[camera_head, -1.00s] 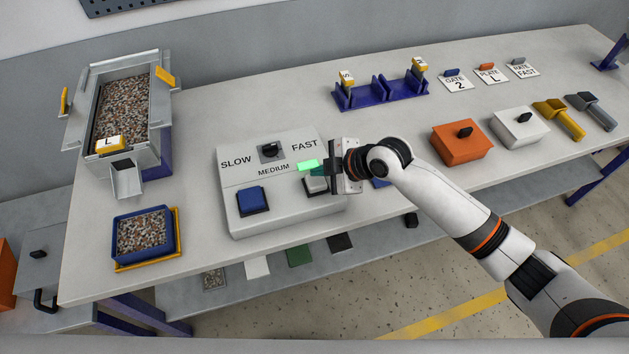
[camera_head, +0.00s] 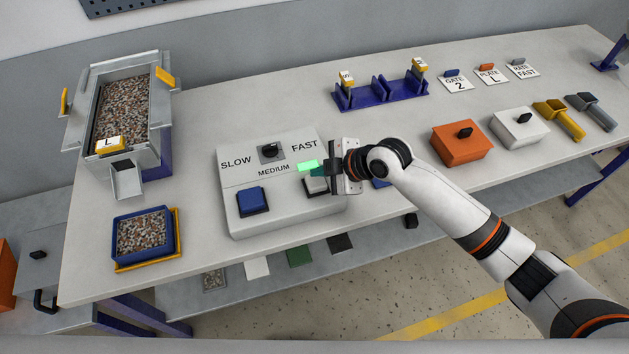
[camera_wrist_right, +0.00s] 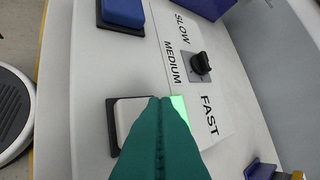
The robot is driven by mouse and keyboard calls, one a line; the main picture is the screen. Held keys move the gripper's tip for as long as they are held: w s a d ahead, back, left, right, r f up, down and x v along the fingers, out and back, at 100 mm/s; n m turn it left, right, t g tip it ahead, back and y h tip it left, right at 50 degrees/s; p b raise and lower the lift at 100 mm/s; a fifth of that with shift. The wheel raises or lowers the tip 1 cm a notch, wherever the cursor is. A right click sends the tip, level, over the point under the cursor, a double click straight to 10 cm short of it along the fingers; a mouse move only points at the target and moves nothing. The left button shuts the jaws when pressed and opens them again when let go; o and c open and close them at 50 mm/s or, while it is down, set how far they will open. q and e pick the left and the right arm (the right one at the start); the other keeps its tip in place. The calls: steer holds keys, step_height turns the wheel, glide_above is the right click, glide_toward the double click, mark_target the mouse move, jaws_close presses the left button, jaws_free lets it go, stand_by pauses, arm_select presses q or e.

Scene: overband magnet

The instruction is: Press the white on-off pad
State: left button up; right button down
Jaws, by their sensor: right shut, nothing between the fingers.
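The white on-off pad (camera_head: 312,187) sits in a dark frame on the right part of the sloped control box (camera_head: 285,215). In the right wrist view the white pad (camera_wrist_right: 127,117) is partly covered by my teal fingers. My right gripper (camera_head: 318,171) is shut and empty, with its fingertips (camera_wrist_right: 161,101) over the edge of the pad beside the lit green lamp (camera_head: 308,166). I cannot tell whether the fingertips touch the pad. My left gripper is out of view.
A blue pad (camera_head: 252,200) and a black rotary knob (camera_head: 269,150) marked slow, medium and fast share the box. A hopper of gravel (camera_head: 160,130) and a blue tray (camera_head: 118,226) stand left. Orange (camera_head: 457,151) and white (camera_head: 515,139) handled blocks stand right.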

mark_target(321, 183)
stand_by(0.6)
steer(key=shift+f, duration=0.45)
steer(key=shift+f+b, duration=0.75)
stand_by(0.6)
steer(key=shift+r, duration=0.15)
steer(key=shift+r+p, duration=1.05)
step_height(321, 183, up, 6)
steer(key=p, duration=0.5)
